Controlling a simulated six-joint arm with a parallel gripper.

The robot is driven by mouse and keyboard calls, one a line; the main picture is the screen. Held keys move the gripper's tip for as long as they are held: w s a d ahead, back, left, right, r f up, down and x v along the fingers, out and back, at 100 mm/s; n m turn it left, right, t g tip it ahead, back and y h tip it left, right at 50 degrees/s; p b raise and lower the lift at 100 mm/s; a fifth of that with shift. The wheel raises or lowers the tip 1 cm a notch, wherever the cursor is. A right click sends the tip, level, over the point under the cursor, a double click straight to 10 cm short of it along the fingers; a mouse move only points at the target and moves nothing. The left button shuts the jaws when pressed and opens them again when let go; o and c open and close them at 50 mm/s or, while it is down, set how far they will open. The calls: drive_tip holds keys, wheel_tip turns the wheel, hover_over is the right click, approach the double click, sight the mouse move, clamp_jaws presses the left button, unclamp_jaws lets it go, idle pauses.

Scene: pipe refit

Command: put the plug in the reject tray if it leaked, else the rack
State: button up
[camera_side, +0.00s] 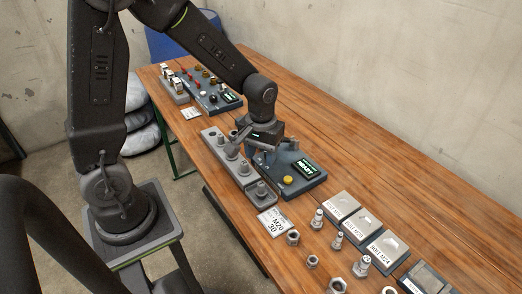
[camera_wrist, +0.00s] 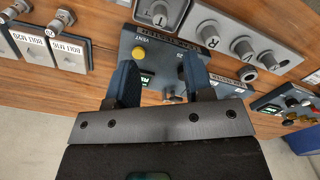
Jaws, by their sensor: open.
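My gripper (camera_side: 262,148) is over the dark blue-grey test box (camera_side: 300,186), beside the grey block with plugs. In the wrist view my gripper (camera_wrist: 161,72) has its two blue fingers wide apart, with nothing seen held between them. The box (camera_wrist: 152,42) shows there between the fingers, with a yellow VENT button (camera_wrist: 138,54), a lit green display and a small brass-coloured fitting (camera_wrist: 168,95). The display (camera_side: 307,169) glows green in the side view; its text is too small to read surely. The grey rack block (camera_side: 264,198) holds several metal plugs. I cannot tell which plug is meant, nor find a marked reject tray.
Grey bins labelled for bolts (camera_side: 341,206) stand at the right of the wooden bench, with loose bolts (camera_side: 317,219) and nuts (camera_side: 293,237) in front. A white label card (camera_side: 273,222) lies by the block. Another panel (camera_side: 212,97) stands at the far end. The bench behind the box is clear.

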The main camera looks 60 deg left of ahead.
drive_tip(key=s+d+r+m+t, duration=0.3)
drive_tip(key=s+r+m+t, duration=0.2)
drive_tip(key=s+r, duration=0.8)
drive_tip(key=shift+r+m+t, duration=0.3)
drive_tip(key=shift+r+m, duration=0.2)
drive_tip(key=shift+r, duration=1.4)
drive_tip(key=shift+s, duration=0.1)
